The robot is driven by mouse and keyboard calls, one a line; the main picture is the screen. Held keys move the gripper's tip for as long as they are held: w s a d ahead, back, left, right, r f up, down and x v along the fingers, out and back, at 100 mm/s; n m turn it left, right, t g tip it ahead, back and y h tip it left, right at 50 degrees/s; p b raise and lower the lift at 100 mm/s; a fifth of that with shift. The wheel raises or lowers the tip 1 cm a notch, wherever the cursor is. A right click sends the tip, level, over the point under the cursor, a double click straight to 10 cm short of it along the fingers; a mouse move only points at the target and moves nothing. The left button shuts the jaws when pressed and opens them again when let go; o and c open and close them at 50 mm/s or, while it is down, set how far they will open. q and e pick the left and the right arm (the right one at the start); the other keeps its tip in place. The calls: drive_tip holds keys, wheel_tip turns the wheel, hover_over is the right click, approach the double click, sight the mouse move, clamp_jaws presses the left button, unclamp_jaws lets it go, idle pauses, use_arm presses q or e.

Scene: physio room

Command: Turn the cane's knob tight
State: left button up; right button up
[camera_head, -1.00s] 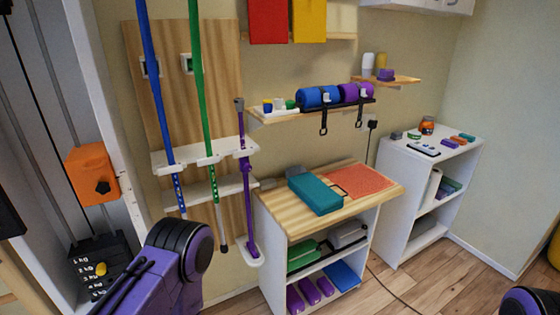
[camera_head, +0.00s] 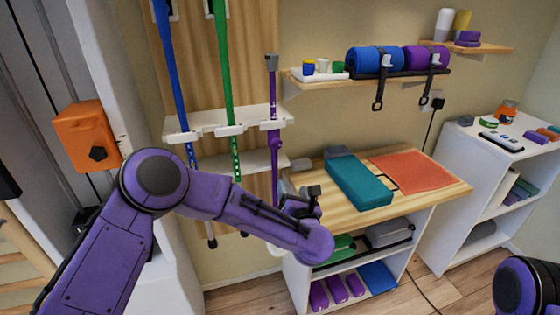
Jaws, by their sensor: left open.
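The purple cane (camera_head: 274,155) stands upright in the white wall rack (camera_head: 225,120), with a grey top. A blue pole (camera_head: 172,75) and a green pole (camera_head: 223,75) stand to its left. The cane's lower part is hidden behind my left arm. The knob is too small to make out clearly. My left gripper (camera_head: 300,203) is open, in front of the wooden cabinet top and just right of the cane in the picture. Its fingers are mostly hidden by my wrist, and I see nothing held. My right gripper is out of view; only part of my right arm shows at the lower right.
A teal block (camera_head: 358,180) and an orange mat (camera_head: 412,171) lie on the wooden cabinet top (camera_head: 440,190). A small grey cylinder (camera_head: 301,164) is near its left end. A shelf with rolled mats (camera_head: 375,60) juts out above. An orange box (camera_head: 86,135) is on the left.

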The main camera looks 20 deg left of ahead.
sight(278, 146)
use_arm(q)
wheel_tip(278, 146, up, 6)
drive_tip(key=w+a+n+y, duration=0.2)
drive_tip(key=n, duration=0.5)
drive_tip(key=shift+g, duration=0.3)
drive_tip(key=p+x, duration=0.1)
drive_tip(key=x, duration=0.5)
drive_tip(key=r+p+x, duration=0.1)
drive_tip(key=x, duration=0.2)
drive_tip(key=shift+w+p, duration=0.15)
drive_tip(key=shift+p, duration=0.15)
drive_tip(key=shift+w+a+f, duration=0.1)
drive_tip(key=shift+w, duration=0.25)
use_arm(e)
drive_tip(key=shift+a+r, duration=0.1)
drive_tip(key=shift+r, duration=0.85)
use_arm(q)
drive_tip(key=c, duration=1)
